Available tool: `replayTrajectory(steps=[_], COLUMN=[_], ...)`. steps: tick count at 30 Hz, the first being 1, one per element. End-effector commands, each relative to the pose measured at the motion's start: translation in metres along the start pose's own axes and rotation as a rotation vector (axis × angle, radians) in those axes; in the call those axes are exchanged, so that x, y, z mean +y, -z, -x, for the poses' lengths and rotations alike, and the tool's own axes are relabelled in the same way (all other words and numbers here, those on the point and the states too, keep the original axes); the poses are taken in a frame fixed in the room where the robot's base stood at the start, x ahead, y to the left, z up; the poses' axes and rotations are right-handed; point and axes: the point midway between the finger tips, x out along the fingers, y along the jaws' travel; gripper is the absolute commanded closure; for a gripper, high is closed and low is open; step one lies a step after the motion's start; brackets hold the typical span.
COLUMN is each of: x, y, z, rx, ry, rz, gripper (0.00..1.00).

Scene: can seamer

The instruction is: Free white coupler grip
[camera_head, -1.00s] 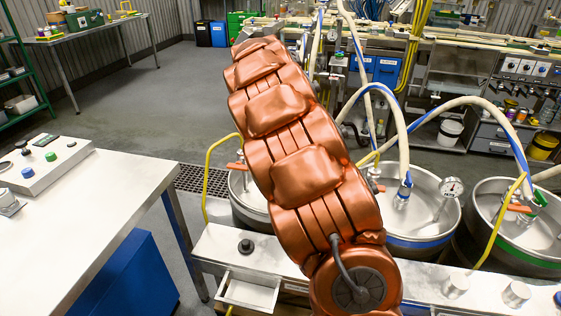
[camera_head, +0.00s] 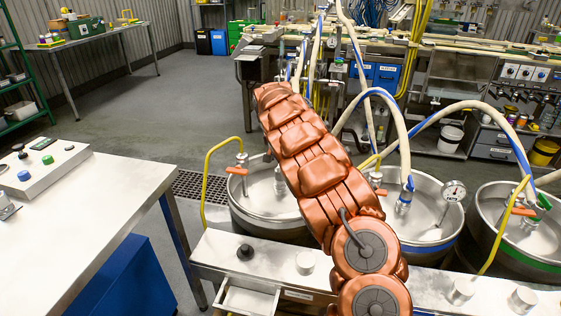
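My copper arm crosses the middle of the view, in front of the vessels; its gripper is not visible. No white coupler grip can be made out with certainty. A steel coupler (camera_head: 404,200) with a white hose and a blue hose stands on the middle vessel (camera_head: 432,247), which has a blue band. Orange handles show on the left vessel (camera_head: 237,171), behind the middle of the picture (camera_head: 380,191) and on the right vessel (camera_head: 523,211). The left vessel's rim (camera_head: 240,218) is partly hidden by my arm.
A steel bench (camera_head: 225,250) with a black knob (camera_head: 245,252) and round metal caps runs along the front. A white table (camera_head: 90,215) with a button box (camera_head: 45,170) stands at left. Hoses arch over the vessels. The grey floor behind left is open.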

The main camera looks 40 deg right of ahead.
Motion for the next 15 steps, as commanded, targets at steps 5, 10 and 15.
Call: replayTrajectory(steps=[5,10,15], x=[0.0,0.0,0.001], y=[0.001,0.0,0.0], z=[-0.022,-0.035,-0.042], rx=[0.001,0.0,0.0], ry=[0.002,0.001,0.001], rz=[0.0,-0.001,-0.002], gripper=[0.64,0.64,0.64])
